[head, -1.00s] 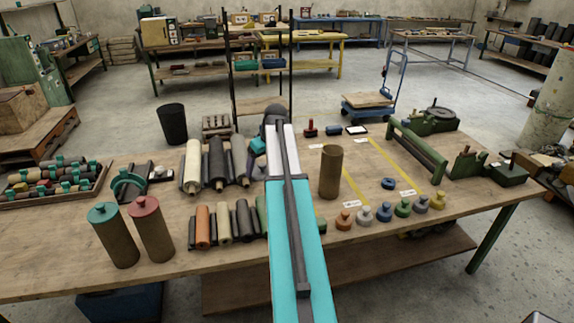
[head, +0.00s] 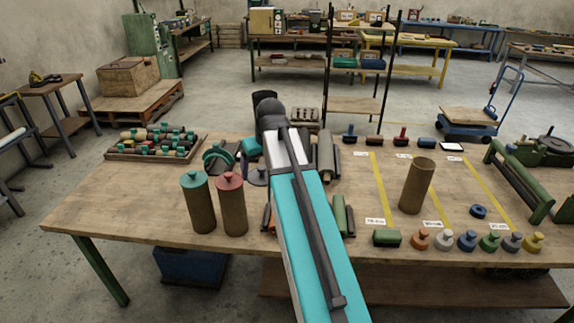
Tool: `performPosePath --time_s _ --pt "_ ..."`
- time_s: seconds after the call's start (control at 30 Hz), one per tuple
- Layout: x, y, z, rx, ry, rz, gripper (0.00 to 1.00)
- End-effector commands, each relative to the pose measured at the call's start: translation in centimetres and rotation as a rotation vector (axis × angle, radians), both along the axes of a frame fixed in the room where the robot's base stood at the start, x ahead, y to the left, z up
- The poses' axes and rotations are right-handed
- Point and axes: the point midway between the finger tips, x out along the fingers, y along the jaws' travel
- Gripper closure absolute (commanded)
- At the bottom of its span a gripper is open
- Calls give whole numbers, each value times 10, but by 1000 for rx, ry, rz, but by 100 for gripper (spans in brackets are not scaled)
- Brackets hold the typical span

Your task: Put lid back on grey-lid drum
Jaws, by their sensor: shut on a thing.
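A tall brown drum (head: 417,185) with no lid on it stands on the table right of my arm, its open top showing. A flat dark grey disc (head: 258,177), which looks like a lid, shows beside my arm's left edge, partly hidden behind it. I cannot see what holds or supports it. Two similar brown drums stand left of the arm, one with a green lid (head: 194,180) and one with a red lid (head: 229,182).
Several small coloured knobbed pieces, including a grey one (head: 512,242), line the table's front right edge. A blue ring (head: 478,211) lies right of the open drum. A tray of rolls (head: 155,145) lies at back left. The front left tabletop is clear.

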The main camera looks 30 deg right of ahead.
Motion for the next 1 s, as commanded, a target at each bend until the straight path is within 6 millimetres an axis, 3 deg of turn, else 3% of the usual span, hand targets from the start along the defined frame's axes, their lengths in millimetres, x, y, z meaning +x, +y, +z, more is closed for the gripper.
performPosePath --time_s 0.03,0.23,0.43,0.7,1.0 --pt "-2 18 1 -1 -3 9 39" --pt "-9 77 -1 -1 -10 28 39" --pt "-20 130 -19 0 -18 42 39" --pt "-28 163 -51 3 -25 50 39" --pt "-34 181 -80 4 -28 54 39"
